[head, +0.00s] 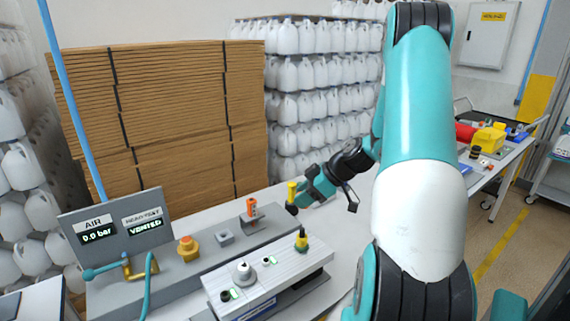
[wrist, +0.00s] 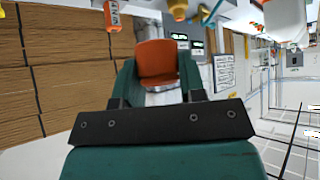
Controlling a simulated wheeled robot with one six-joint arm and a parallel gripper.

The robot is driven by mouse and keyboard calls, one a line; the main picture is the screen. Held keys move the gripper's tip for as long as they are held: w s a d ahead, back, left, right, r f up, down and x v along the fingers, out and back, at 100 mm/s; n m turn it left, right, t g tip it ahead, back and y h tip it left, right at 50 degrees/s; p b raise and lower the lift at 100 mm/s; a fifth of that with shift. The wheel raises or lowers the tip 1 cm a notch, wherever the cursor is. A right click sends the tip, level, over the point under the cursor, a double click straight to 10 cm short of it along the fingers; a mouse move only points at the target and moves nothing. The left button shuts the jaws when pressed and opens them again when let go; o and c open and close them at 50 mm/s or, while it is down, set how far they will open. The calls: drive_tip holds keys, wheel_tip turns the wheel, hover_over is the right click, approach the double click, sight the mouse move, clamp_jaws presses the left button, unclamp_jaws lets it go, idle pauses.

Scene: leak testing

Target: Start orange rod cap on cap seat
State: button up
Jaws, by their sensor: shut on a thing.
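My gripper (head: 308,194) is at the end of the raised arm, above the bench at the right of the test fixture. In the wrist view its two teal fingers are shut on the orange rod cap (wrist: 158,60), which has a silvery lower rim. The head view does not clearly show this held cap. The cap seat cannot be named with certainty; the pale fixture (head: 262,284) carries a white round boss (head: 243,272) and dark round ports. The held cap is apart from the fixture.
An orange upright piece (head: 251,208) stands on the grey rear rail; it also shows in the wrist view (wrist: 112,15). The display panel (head: 117,232) reads 0.0 bar and VENTED.

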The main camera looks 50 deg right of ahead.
sight(303, 228)
drive_tip(key=shift+w+d+r, duration=0.15)
drive_tip(key=shift+d+r, duration=0.1)
drive_tip(key=shift+r, duration=0.1)
drive_tip(key=shift+a, duration=0.1)
drive_tip(key=shift+f+b, duration=0.1)
drive_tip(key=shift+b, duration=0.2)
drive_tip(key=shift+f+n, duration=0.1)
drive_tip(key=shift+n, duration=0.2)
wheel_tip(303, 228, down, 7)
drive_tip(key=b, duration=0.7)
drive_tip(key=shift+f+b, duration=0.2)
drive_tip(key=shift+b, duration=0.1)
drive_tip(key=shift+b, duration=0.45)
drive_tip(key=shift+f+b, duration=1.55)
drive_tip(key=shift+b, duration=0.1)
idle(0.5)
